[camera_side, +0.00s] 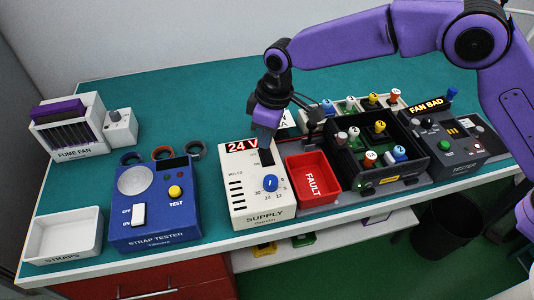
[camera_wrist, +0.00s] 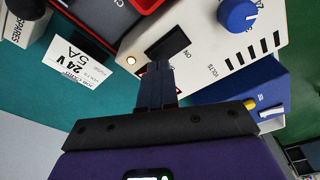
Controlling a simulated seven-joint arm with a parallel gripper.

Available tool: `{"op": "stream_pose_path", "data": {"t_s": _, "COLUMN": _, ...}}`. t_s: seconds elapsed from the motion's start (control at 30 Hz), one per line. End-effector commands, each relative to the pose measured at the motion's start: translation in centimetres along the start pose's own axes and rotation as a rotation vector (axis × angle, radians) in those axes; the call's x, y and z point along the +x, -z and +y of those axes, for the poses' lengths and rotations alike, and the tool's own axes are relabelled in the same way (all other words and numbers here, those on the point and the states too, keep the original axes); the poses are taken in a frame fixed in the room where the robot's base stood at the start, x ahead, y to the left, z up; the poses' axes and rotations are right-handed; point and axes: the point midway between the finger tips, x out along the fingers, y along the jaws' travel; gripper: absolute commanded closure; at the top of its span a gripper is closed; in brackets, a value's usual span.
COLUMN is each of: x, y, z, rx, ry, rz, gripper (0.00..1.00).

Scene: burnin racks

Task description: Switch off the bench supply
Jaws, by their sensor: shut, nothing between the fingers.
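The bench supply (camera_side: 257,213) is a white box at the front middle of the bench, with a lit "24 V" display (camera_side: 242,146) and a blue knob (camera_side: 270,183). In the wrist view, the supply (camera_wrist: 209,20) shows its black rocker switch (camera_wrist: 168,41), an "ON" mark and a small glowing lamp (camera_wrist: 131,61). My gripper (camera_side: 265,150) is shut and empty, pointing down over the back part of the supply. In the wrist view, its fingertips (camera_wrist: 157,66) are just beside the switch and partly cover the display. I cannot tell whether they touch.
The red FAULT bin (camera_side: 311,183) stands close to the supply's right. The blue strap tester (camera_side: 154,207) is on the left. A printed card (camera_wrist: 75,63) reading "24 V 5A" stands behind the supply. A black rack (camera_side: 418,160) with coloured parts lies further right.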

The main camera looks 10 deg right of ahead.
Motion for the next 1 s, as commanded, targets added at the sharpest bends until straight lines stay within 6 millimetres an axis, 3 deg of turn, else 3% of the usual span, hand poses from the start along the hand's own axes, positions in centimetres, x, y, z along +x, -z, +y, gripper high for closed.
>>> {"op": "stream_pose_path", "data": {"t_s": 1.0, "x": 1.1, "y": -0.2, "z": 0.0, "rx": 0.000, "ry": 0.000, "rz": -0.001, "gripper": 1.00}}
